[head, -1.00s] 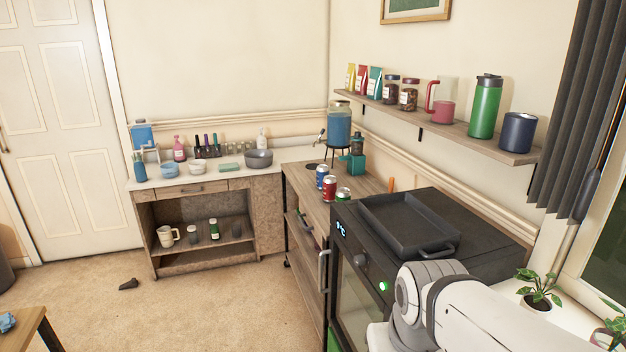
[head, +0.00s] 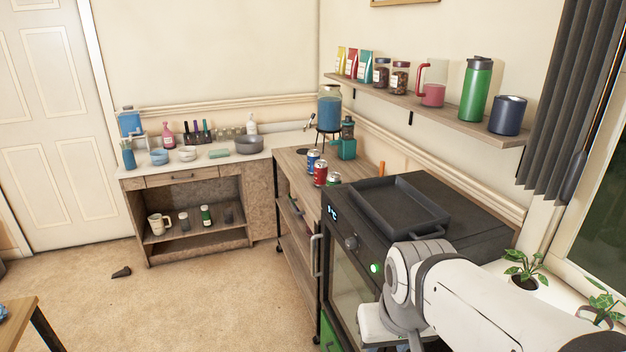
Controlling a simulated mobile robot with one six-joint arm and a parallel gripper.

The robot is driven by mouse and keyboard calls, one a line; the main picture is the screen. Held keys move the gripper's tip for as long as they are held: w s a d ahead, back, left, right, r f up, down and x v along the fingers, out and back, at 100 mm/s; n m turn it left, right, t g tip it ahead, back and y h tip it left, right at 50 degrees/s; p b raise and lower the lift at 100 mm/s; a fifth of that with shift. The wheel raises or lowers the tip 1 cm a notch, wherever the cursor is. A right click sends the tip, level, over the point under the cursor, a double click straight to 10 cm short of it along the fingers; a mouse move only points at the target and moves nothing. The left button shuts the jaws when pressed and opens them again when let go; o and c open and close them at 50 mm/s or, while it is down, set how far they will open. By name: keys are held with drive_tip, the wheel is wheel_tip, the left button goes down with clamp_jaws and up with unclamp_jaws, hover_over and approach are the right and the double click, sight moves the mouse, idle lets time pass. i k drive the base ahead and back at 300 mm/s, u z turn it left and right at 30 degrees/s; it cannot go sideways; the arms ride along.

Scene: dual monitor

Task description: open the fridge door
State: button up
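The fridge (head: 333,230) is a black, box-shaped appliance with a small lit display, a knob and a glowing green button on its front. Its door (head: 347,285) has a glass pane and appears closed. A grey vertical handle (head: 316,262) stands out at the door's left edge. My white and grey arm comes in from the lower right and hides the right part of the front. Its wrist hangs low in front of the door, at the bottom edge. My gripper's fingers do not show, and nothing is seen touching the handle.
A black tray (head: 398,208) lies on the fridge top. A wooden cart (head: 297,240) with several cans (head: 320,172) stands close to its left. A potted plant (head: 523,272) sits on the sill at right.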

sight(329, 231)
drive_tip(key=u, duration=0.05)
drive_tip(key=k, duration=0.25)
drive_tip(key=u, duration=0.5)
drive_tip(key=i, duration=1.2)
drive_tip(key=z, duration=0.1)
